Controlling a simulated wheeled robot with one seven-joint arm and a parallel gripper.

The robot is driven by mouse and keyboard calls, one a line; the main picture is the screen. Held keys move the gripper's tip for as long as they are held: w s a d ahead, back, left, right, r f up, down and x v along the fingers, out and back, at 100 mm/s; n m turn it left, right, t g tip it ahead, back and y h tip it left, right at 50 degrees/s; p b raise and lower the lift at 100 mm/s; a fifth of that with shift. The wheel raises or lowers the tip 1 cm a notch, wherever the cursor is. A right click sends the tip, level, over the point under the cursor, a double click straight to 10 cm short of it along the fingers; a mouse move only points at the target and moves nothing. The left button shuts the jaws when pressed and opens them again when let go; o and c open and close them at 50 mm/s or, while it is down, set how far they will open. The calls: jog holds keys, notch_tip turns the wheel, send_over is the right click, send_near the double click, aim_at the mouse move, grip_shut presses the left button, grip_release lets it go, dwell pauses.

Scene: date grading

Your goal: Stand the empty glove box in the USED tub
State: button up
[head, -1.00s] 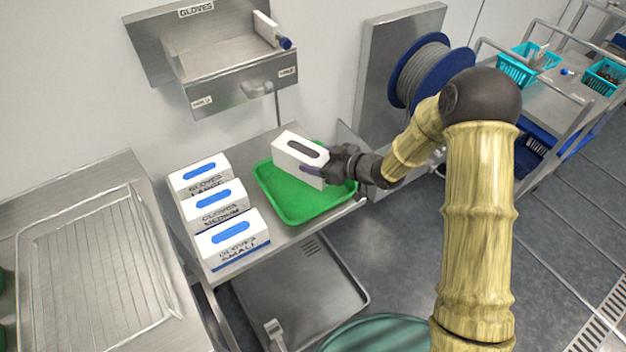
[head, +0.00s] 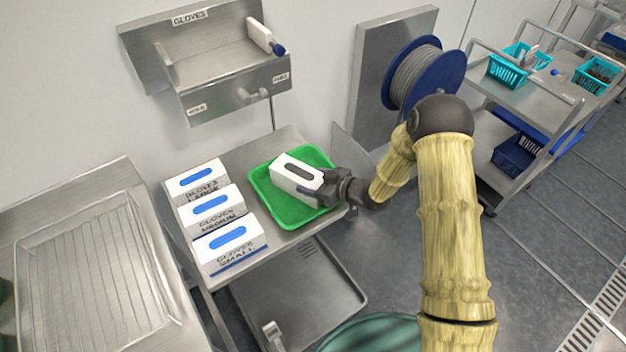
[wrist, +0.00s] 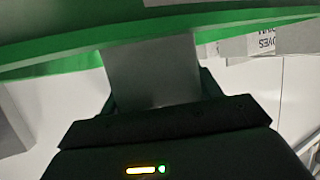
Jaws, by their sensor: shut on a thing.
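The empty glove box (head: 291,172) is white with a dark, bare slot on top. It is at the green tub (head: 262,194) on the steel table, inside its rim as seen from the head; I cannot tell whether it touches the tub floor. My gripper (head: 324,188) is shut on the box's right end. In the wrist view, the grey face of the box (wrist: 153,72) sits between the fingers, with the green tub rim (wrist: 60,48) across the top. The box's lower part is hidden. No USED label is readable on the tub.
Several boxes with blue slots, marked GLOVES, stand left of the tub, the nearest being the SMALL box (head: 230,246). A steel glove holder (head: 215,75) hangs on the wall above. A blue cable reel (head: 425,75) is behind my arm. A wire rack tray (head: 95,270) lies at left.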

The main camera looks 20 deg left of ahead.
jog(key=o, duration=1)
jog(key=shift+f, duration=0.1)
jog(key=shift+d, duration=0.1)
jog(key=b+v, duration=0.2)
jog(key=v, duration=1)
